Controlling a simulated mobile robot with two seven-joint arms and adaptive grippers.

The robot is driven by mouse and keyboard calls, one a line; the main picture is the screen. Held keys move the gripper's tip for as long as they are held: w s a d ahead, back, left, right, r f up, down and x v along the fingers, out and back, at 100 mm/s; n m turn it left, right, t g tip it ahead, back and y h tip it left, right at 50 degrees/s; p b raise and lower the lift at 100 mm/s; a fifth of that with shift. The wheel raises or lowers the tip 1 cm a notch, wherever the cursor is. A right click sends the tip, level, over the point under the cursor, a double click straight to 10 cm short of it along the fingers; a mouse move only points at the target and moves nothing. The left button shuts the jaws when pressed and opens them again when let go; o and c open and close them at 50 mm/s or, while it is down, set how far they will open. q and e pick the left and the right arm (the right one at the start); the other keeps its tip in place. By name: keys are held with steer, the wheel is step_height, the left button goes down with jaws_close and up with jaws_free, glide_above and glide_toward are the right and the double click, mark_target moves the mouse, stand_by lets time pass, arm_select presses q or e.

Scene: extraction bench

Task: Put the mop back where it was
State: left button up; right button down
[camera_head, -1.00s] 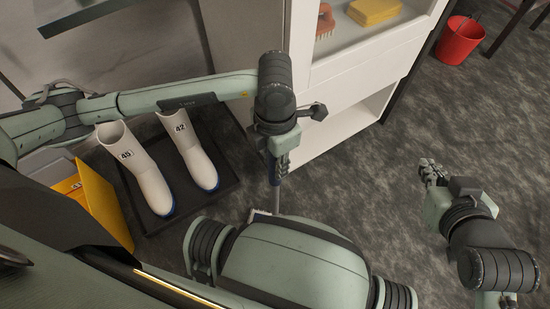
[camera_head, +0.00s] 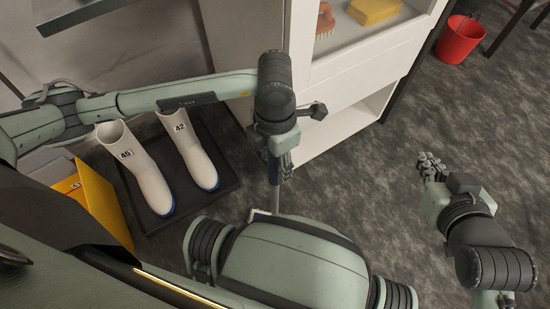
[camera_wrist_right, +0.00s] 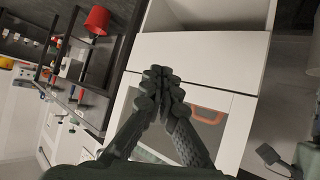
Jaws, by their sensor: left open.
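The mop (camera_head: 274,172) stands close to upright below my left forearm, its blue-grey handle running down to a pale head (camera_head: 260,212) on the floor. My chest partly hides the head, and my left wrist hides the upper handle. My left gripper (camera_head: 284,166) is open beside the handle; whether the two touch cannot be told. My right gripper (camera_head: 430,165) is over the bare floor on the right, with nothing in it. In the right wrist view its fingertips (camera_wrist_right: 161,84) meet, so it is shut.
A white cabinet (camera_head: 375,75) stands just beyond my left gripper. A red bucket (camera_head: 460,40) is at the far right.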

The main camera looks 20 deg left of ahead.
arm_select(q)
step_height(320, 180, up, 11)
steer(key=shift+f+p, duration=0.1)
steer(key=shift+p, duration=0.55)
steer(key=shift+r, duration=0.7)
arm_select(e)
steer(key=s+d+f+g+h, duration=0.2)
steer(key=s+d+f+g, duration=0.1)
steer(key=s+d+f, duration=0.1)
steer(key=shift+s+d+f+m+g, duration=0.35)
steer(key=shift+s+d, duration=0.2)
steer(key=shift+d, duration=0.25)
arm_select(q)
steer(key=shift+s, duration=0.1)
